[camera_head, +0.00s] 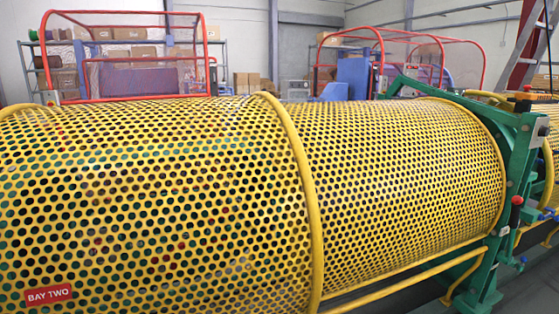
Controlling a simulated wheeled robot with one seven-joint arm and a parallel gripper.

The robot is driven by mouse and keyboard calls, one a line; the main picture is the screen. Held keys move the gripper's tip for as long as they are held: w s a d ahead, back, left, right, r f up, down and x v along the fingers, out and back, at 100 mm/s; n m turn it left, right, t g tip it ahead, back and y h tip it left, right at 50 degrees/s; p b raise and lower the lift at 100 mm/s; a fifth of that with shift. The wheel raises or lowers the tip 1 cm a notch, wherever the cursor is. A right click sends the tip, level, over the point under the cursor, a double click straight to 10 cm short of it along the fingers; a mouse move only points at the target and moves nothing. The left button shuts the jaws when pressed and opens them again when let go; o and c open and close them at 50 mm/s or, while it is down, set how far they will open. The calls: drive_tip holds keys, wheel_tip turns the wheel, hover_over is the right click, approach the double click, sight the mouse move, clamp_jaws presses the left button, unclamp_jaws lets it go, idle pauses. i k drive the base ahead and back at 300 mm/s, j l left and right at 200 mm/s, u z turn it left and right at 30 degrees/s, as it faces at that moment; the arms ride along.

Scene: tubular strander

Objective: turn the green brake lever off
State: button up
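A green machine frame (518,150) stands at the right, at the end of the yellow perforated guard. A dark upright handle with a red top (516,212) is on the lower right of this frame. A second dark part with a red top (523,101) sits at the frame's upper edge. I cannot tell which of these, if either, is the green brake lever, nor whether it is on or off. My gripper is not in view.
The yellow perforated guard (400,170) fills most of the view, with a yellow rail (410,277) along its lower right. A red "BAY TWO" sign (48,295) is at lower left. Grey floor (528,290) shows at lower right. Shelves with boxes stand behind.

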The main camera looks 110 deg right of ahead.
sight(507, 259)
drive_tip(key=z, duration=4.45)
drive_tip(key=i+l+u, duration=0.1)
drive_tip(key=i+l, duration=0.25)
drive_tip(key=i+l+u, duration=0.1)
drive_tip(key=i+l, duration=0.25)
drive_tip(key=i+l+u, duration=0.1)
drive_tip(key=i+l, duration=0.25)
drive_tip(key=i+l+u, duration=0.1)
drive_tip(key=i+l, duration=0.2)
drive_tip(key=l, duration=0.25)
drive_tip(key=i+l, duration=0.35)
drive_tip(key=l, duration=0.15)
drive_tip(key=i+l+u, duration=0.15)
drive_tip(key=i+l, duration=0.15)
drive_tip(key=l, duration=0.15)
